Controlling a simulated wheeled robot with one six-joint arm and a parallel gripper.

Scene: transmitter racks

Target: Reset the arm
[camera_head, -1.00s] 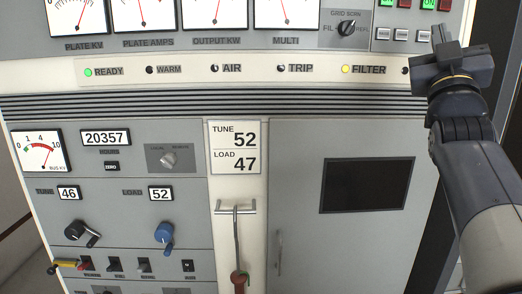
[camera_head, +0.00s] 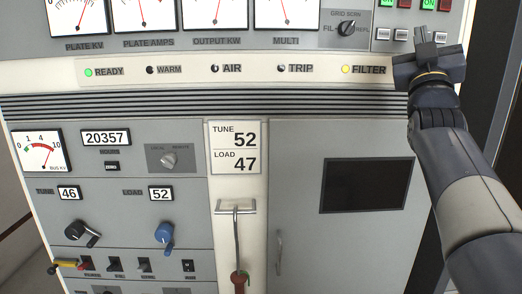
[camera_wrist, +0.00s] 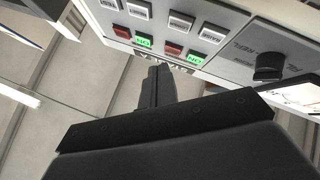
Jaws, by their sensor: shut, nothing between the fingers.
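My gripper (camera_head: 428,50) is at the upper right of the head view, in front of the right side of the transmitter rack (camera_head: 240,190). I cannot tell from these views how far the fingertips are from the panel.
The FILTER lamp (camera_head: 346,69) glows yellow and the READY lamp (camera_head: 88,72) green.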

